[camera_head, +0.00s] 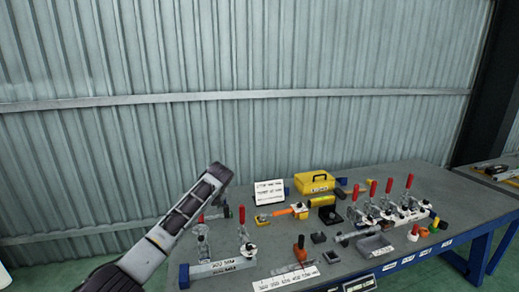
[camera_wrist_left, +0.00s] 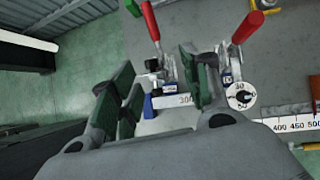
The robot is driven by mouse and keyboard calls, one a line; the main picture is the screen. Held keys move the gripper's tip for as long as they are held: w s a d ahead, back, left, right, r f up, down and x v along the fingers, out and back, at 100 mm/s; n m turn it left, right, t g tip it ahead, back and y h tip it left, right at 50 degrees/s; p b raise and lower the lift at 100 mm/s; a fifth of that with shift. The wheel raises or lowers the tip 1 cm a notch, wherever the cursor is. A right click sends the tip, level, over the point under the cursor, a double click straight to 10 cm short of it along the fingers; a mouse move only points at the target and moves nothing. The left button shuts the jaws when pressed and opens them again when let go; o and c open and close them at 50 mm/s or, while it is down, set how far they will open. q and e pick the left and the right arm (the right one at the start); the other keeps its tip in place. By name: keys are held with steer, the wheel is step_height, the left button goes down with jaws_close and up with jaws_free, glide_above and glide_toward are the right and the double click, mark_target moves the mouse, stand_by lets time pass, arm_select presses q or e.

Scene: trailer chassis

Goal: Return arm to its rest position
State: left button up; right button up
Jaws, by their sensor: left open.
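My left arm comes in from the lower left in the head view. My left gripper (camera_head: 221,203) is over the left end of the workbench (camera_head: 440,180), partly hidden behind my wrist. In the left wrist view, the gripper (camera_wrist_left: 155,85) has its two dark green finger pads spread apart, with nothing held between them. Beyond the fingers are red-handled toggle clamps (camera_wrist_left: 240,35) on a fixture base (camera_head: 222,267) with a white label. I cannot tell how far the fingertips are from the clamps. My right gripper is in neither view.
A yellow toolbox (camera_head: 314,182) and a white sign (camera_head: 269,192) stand at the back of the bench. More red-handled clamps (camera_head: 388,188) stand to the right. A corrugated wall (camera_head: 300,70) rises behind. Green floor (camera_wrist_left: 80,80) is open beside the bench.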

arm_select(q)
steer(key=s+d+f+n+g+h, duration=0.15)
steer(key=s+d+f+n, duration=0.25)
steer(key=s+f+n, duration=0.6)
steer(key=s+d+f+n+h, duration=0.3)
steer(key=s+f, duration=0.6)
steer(key=s, duration=0.4)
steer(key=s+a+r+n, duration=0.1)
steer(key=s+a+n, duration=0.4)
steer(key=s+n, duration=0.6)
steer(key=s+a+n, duration=0.4)
steer(key=s+n, duration=0.2)
steer(key=s, duration=0.9)
step_height(320, 180, down, 37)
steer(key=s+g+b, duration=0.2)
steer(key=s+b, duration=0.1)
steer(key=b, duration=0.2)
steer(key=s+a+f+b, duration=0.2)
steer(key=s+f, duration=0.9)
steer(key=f, duration=0.2)
steer(key=s+a+f+g+b, duration=0.1)
steer(key=s+a+f+b, duration=0.1)
steer(key=s+f, duration=0.9)
steer(key=shift+a+f+y+b, duration=0.4)
steer(key=shift+f+b, duration=0.1)
steer(key=shift+f, duration=0.35)
